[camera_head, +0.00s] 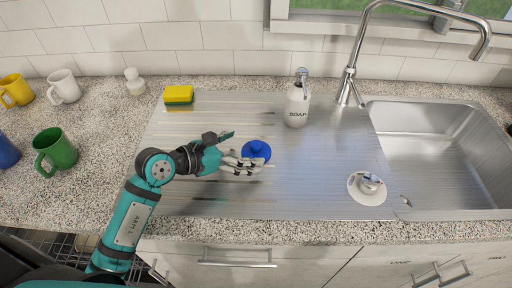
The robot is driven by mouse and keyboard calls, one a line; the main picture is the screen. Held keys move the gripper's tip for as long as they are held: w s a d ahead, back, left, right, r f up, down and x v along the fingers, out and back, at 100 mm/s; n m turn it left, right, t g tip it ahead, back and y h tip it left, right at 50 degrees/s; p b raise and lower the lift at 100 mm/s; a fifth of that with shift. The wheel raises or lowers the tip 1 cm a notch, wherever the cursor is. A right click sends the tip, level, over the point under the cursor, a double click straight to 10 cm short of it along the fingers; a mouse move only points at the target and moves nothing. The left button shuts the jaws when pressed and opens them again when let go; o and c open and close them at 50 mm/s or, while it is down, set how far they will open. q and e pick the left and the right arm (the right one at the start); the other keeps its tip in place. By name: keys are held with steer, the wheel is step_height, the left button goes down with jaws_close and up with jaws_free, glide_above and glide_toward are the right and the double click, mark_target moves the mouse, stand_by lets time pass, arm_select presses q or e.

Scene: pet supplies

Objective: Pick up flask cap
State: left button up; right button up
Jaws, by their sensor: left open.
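A round blue object, apparently the flask cap (257,149), sits on the ribbed metal drainboard left of the sink. My left gripper (246,151) comes in from the left and is open. Its light fingers reach along the near-left edge of the blue cap, with a dark finger or thumb raised to the left. I cannot tell whether the fingers touch the cap; its lower edge is partly hidden by them. My right gripper is not in view.
A soap bottle (297,105) stands behind and right of the cap. A yellow-green sponge (179,95) lies at the back left. Several mugs, including a green one (60,151), stand at left. A white disc (360,194) lies near the sink basin (440,150).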

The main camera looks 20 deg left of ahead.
mark_target(253, 145)
arm_select(q)
steer(key=x, duration=0.3)
steer(key=shift+w+d, duration=0.2)
steer(key=shift+d, duration=0.1)
steer(key=c, duration=1.5)
